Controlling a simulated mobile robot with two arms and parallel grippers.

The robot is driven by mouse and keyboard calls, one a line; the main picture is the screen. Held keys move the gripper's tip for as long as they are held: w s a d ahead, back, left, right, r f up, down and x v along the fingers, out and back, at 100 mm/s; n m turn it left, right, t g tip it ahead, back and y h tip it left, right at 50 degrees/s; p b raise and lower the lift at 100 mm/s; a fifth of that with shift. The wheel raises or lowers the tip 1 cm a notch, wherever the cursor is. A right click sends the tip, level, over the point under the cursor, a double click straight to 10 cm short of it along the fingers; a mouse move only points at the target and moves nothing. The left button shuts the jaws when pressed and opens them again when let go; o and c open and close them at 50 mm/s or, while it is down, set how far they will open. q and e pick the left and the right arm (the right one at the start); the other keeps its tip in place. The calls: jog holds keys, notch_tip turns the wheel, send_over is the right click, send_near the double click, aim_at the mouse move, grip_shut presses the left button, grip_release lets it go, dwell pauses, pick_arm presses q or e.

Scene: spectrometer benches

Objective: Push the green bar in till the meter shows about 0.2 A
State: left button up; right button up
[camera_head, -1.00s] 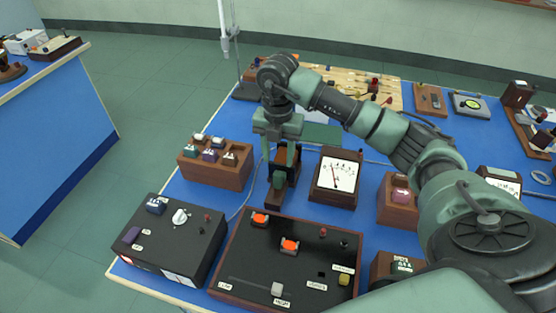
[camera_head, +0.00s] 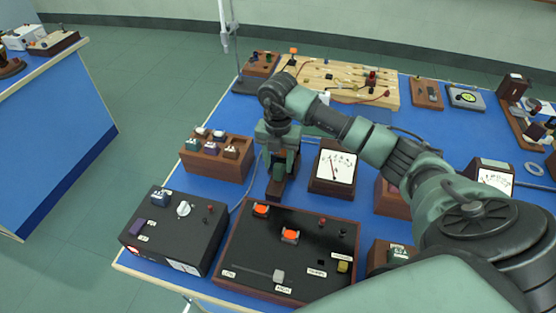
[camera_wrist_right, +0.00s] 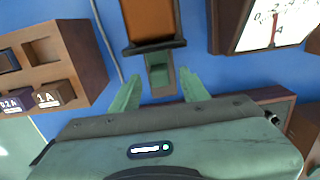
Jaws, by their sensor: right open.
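The green bar (camera_wrist_right: 158,74) sticks out of the near end of a dark-framed brown block (camera_wrist_right: 152,20) in the wrist view. My right gripper (camera_wrist_right: 160,80) is open, with one finger on each side of the bar; I cannot tell whether they touch it. In the head view my right gripper (camera_head: 279,170) is over the brown block (camera_head: 277,191) and hides much of it. The meter (camera_head: 335,167), a white dial in a wooden case, stands just right of it. It shows partly in the wrist view (camera_wrist_right: 278,24); its needle stands near upright, and the exact reading is unclear.
A black panel (camera_head: 262,246) with orange buttons and a slider lies in front. A black box (camera_head: 172,229) with a knob is at the front left. A wooden block with several plugs (camera_head: 216,157) stands left of the gripper. More instruments stand to the right.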

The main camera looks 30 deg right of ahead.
jog(key=shift+f, duration=0.3)
grip_shut()
jog(key=shift+w, duration=0.1)
dwell(1.2)
